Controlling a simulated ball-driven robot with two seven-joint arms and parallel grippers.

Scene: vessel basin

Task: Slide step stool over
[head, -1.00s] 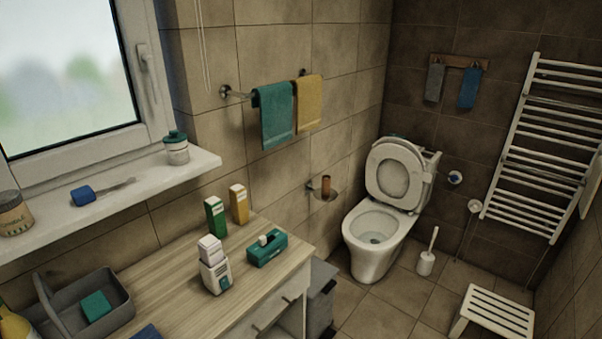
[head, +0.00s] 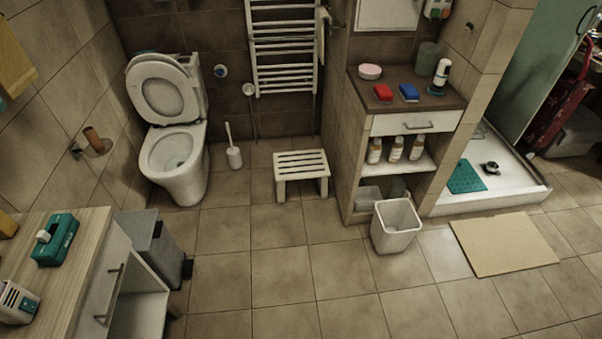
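The step stool (head: 301,164) is white with a slatted top. It stands upright on the tiled floor in the head view, below the towel radiator and right of the toilet brush. Its near legs face me and nothing rests on it. Neither of my grippers shows in this view, so I cannot see their state.
The toilet (head: 176,150) and toilet brush (head: 234,155) stand left of the stool. A shelf unit (head: 352,150) and white bin (head: 397,226) are to its right. A grey pedal bin (head: 157,250) stands by the wooden-topped cabinet (head: 70,275). The floor (head: 280,260) before the stool is clear.

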